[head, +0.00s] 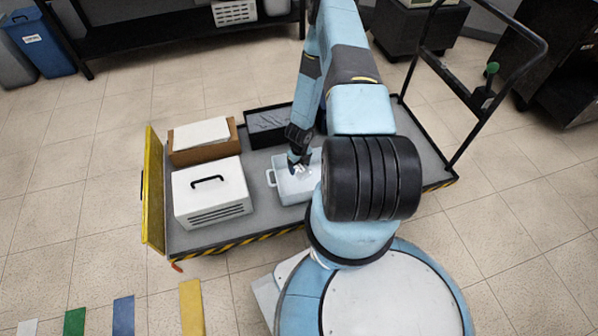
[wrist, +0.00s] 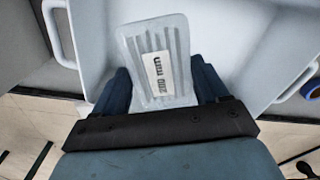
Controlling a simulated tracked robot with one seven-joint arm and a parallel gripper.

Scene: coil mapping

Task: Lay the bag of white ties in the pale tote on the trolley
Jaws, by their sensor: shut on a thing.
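The pale tote (head: 285,188) stands on the trolley (head: 215,236), partly hidden behind my arm in the head view. Its pale wall and handle also show in the wrist view (wrist: 58,32). My gripper (head: 298,160) is over the tote. In the wrist view my gripper (wrist: 160,88) is shut on the bag of white ties (wrist: 153,40), a pale ribbed packet with a printed label, with a dark finger on each side. The bag is over the tote's inside; I cannot tell whether it touches the floor of the tote.
On the trolley, a white vented case (head: 211,194) stands left of the tote. A cardboard box (head: 203,150) and a dark bin (head: 266,124) are behind. A yellow end panel (head: 153,190) and a black push handle (head: 490,90) bound the trolley. A blue ring (wrist: 311,89) lies beside the tote.

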